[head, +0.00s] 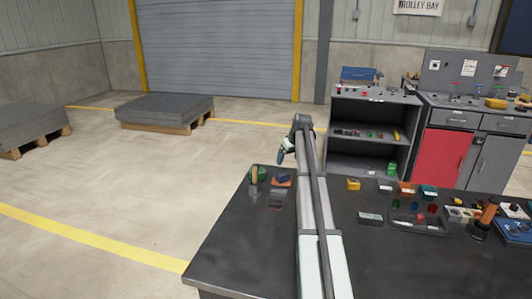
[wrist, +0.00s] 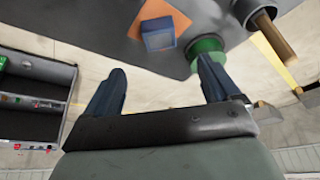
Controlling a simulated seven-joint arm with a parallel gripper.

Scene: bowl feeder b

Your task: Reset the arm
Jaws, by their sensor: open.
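My arm reaches out over the dark bench (head: 245,235) in the head view. My gripper (head: 283,158) hangs at its far end, above the bench's far edge. In the wrist view the two dark blue fingers of my gripper (wrist: 162,66) are spread apart with nothing between them. A blue block (wrist: 158,36) on an orange mat (wrist: 178,18) lies on the bench beyond the fingers. A green round thing (wrist: 207,45) is partly hidden behind the right finger. The block (head: 283,178) and the green thing (head: 262,173) also show in the head view.
A wooden-handled thing (wrist: 270,35) stands beside the green one. Small boxes, including a yellow one (head: 353,184), and a grey tray (head: 435,230) are on the bench right of my arm. A grey shelf unit (head: 345,148) stands behind. The bench's front left is clear.

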